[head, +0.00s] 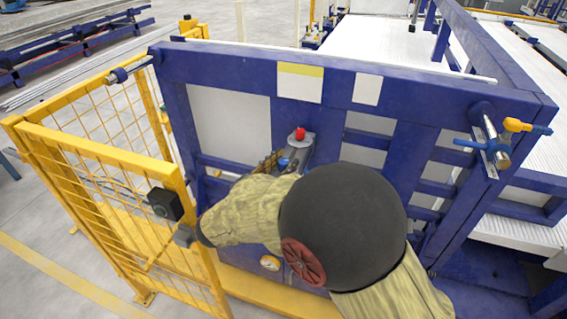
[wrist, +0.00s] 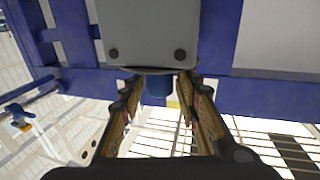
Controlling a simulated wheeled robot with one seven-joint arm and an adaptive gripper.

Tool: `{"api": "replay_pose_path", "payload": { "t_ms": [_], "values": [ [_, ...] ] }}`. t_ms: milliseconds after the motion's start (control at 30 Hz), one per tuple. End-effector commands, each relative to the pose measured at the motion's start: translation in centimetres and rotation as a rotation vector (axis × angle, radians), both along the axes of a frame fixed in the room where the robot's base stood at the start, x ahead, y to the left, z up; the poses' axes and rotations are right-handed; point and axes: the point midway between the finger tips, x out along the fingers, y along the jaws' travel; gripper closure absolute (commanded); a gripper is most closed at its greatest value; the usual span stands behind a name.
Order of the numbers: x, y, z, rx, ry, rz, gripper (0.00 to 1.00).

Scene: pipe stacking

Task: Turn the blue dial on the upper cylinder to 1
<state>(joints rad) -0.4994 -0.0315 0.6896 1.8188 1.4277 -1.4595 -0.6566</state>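In the head view, a grey box-like body (head: 300,152) with a red button (head: 300,134) on top sits on the blue frame. A small blue part, seemingly the dial (head: 284,162), shows at its left side. My gripper (head: 270,163) is at this spot, partly hidden by my arm. No number on the dial is readable.
A yellow mesh fence (head: 100,160) with a black box (head: 165,204) stands left of my arm. The blue frame (head: 400,88) spans the front. A metal cylinder with blue and yellow handles (head: 515,126) is at its right corner. A yellow-rimmed round part (head: 270,263) sits lower down.

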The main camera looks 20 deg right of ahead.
Motion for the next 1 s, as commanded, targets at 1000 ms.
{"api": "replay_pose_path", "payload": {
  "t_ms": [1000],
  "values": [
    [-0.1, -0.05, 0.18, 0.0, 0.002, 0.101, 1.0]
  ]
}}
